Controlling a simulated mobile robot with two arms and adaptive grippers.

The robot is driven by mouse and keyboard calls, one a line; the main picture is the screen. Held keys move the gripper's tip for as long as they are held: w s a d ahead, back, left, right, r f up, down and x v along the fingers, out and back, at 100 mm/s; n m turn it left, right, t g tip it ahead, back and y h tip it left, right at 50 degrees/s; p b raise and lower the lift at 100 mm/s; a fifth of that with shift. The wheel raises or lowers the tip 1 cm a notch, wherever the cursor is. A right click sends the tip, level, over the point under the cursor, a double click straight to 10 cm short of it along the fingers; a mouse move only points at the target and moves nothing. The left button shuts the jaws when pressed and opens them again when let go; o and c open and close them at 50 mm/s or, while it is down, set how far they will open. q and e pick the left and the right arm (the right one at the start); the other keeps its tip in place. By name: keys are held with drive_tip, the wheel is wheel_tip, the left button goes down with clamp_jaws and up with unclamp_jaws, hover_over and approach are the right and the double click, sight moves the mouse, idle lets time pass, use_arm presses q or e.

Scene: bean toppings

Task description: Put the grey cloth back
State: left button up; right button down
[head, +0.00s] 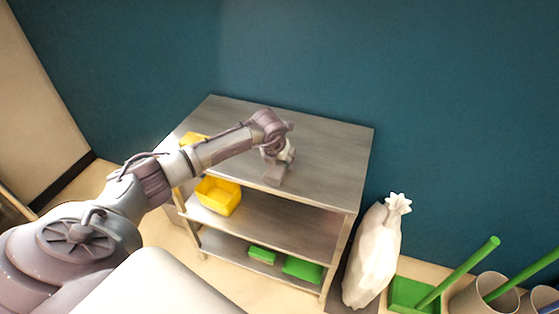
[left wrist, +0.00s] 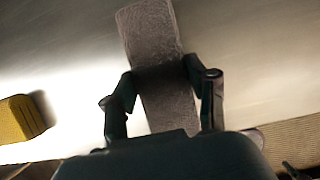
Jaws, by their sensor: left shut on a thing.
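The grey cloth (left wrist: 150,35) is a long, folded-looking strip in the left wrist view. It runs between the two fingers of my left gripper (left wrist: 160,82), which is shut on it. In the head view the grey cloth (head: 273,177) shows just below my left gripper (head: 279,160), over the metal top of the shelf unit (head: 330,145). I cannot tell whether the cloth rests on the top or is slightly above it. My right gripper is not in view.
A yellow item (head: 191,138) is at the top's left edge. A yellow bin (head: 219,196) stands on the middle shelf, and green items (head: 302,270) lie on the lower shelf. A white sack (head: 374,255) stands to the right. The top is mostly clear.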

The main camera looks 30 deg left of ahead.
use_arm(q)
drive_tip(key=o, duration=1.1)
drive_tip(key=shift+r, duration=0.1)
drive_tip(key=b+v, duration=0.1)
drive_tip(key=v, duration=1.1)
drive_tip(key=shift+b, duration=0.4)
